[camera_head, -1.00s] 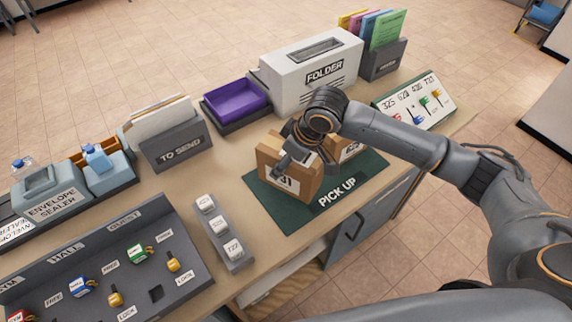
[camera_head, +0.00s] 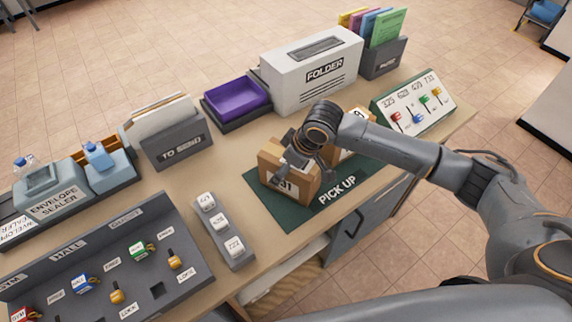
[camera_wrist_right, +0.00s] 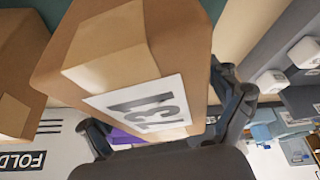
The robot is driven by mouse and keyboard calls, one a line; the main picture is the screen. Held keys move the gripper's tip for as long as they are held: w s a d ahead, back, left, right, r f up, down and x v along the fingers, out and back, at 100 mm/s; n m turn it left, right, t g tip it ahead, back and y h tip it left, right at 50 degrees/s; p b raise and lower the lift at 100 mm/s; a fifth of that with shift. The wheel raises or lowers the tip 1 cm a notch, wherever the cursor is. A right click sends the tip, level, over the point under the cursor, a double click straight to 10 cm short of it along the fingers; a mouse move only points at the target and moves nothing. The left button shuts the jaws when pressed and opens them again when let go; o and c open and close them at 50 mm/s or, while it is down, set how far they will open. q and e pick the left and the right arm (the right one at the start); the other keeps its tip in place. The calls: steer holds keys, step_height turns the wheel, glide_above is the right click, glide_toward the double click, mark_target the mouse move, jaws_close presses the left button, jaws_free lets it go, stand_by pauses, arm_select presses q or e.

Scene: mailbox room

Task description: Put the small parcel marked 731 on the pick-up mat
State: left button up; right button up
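The small parcel marked 731 (camera_head: 285,183) is a brown box with a white label. It sits at the left part of the green pick-up mat (camera_head: 345,192), looking upright and low on it. My right gripper (camera_head: 300,158) reaches over it from the right. In the right wrist view, the parcel (camera_wrist_right: 140,60) lies between the two fingers of the gripper (camera_wrist_right: 165,110), which look closed against its sides. Its underside is hidden in the head view. My left gripper is not in view.
Another brown parcel (camera_head: 357,122) stands on the mat behind my gripper, partly hidden. The white folder machine (camera_head: 310,75), purple tray (camera_head: 236,98) and key panel (camera_head: 412,105) stand behind. A grey strip with number blocks (camera_head: 222,230) lies left of the mat. The mat's front right is clear.

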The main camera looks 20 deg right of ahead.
steer(key=b+v, duration=0.1)
steer(key=v, duration=1.1)
steer(key=shift+r, duration=0.1)
